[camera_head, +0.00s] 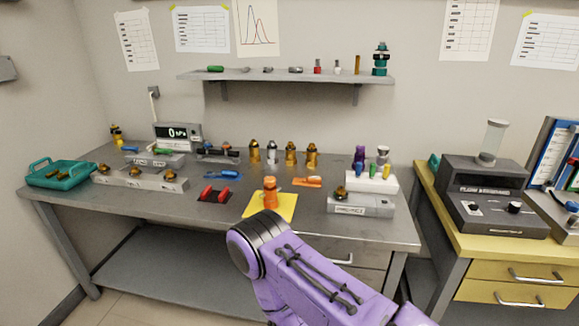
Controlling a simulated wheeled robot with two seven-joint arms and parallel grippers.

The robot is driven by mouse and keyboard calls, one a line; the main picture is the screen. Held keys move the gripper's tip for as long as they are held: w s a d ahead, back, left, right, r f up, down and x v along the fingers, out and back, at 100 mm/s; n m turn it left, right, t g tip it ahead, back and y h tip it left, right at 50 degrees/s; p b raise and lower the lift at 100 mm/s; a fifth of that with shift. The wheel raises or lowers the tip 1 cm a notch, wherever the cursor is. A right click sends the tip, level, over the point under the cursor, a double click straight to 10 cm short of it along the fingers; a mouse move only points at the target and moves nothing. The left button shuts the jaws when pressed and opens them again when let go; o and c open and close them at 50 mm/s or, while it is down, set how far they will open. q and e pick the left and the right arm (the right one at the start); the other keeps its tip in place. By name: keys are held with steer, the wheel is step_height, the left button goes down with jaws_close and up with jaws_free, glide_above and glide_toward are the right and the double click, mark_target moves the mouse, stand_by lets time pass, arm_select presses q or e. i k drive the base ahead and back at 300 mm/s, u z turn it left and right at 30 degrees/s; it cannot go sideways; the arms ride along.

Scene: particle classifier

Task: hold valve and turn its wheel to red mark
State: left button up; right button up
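An orange valve-like piece (270,194) stands upright on a yellow square mat (286,207) near the front middle of the grey workbench (150,211). Its wheel and any red mark on it are too small to make out. Left of it, two red blocks (208,192) sit on a dark red pad. A purple arm of mine comes in from the lower right, and its dark rounded joint ends just in front of the yellow mat. I see no fingers of either gripper.
Several brass and silver fittings (290,153) stand in a row behind the mat. A teal tray (62,182) is at the left end. A grey block (361,205) with a brass fitting is at right. A wall shelf (290,76) holds small parts. A yellow cabinet (470,247) stands beside.

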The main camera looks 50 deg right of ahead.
mark_target(270, 181)
steer(key=k, duration=0.1)
steer(key=z, duration=1.2)
